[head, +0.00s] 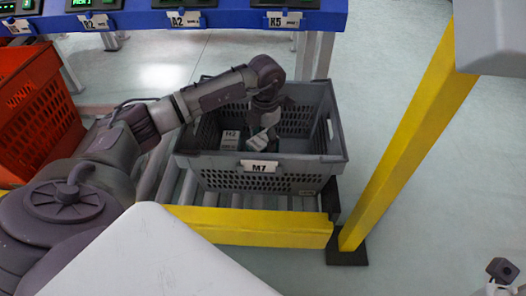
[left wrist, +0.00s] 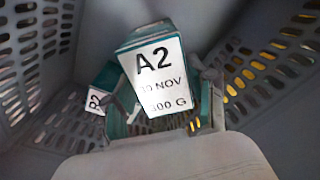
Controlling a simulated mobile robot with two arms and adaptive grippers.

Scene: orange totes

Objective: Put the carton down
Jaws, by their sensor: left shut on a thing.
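My left gripper (head: 266,120) reaches down into the grey crate (head: 266,182) with the M7 label. It is shut on a carton (left wrist: 152,75) with green sides and a white label reading A2, 10 NOV, 300 G. In the left wrist view the carton is tilted between the fingers. In the head view this carton (head: 257,142) is partly hidden by the gripper and low in the crate. I cannot tell if it touches the floor. A second carton (head: 230,138) stands to its left in the crate; in the left wrist view it (left wrist: 98,98) is partly hidden.
The crate sits on a roller conveyor (head: 172,186) with a yellow front rail (head: 250,226). A yellow post (head: 410,130) stands to the right. An orange tote (head: 38,115) is at the left. A blue shelf edge (head: 225,19) with labels runs behind.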

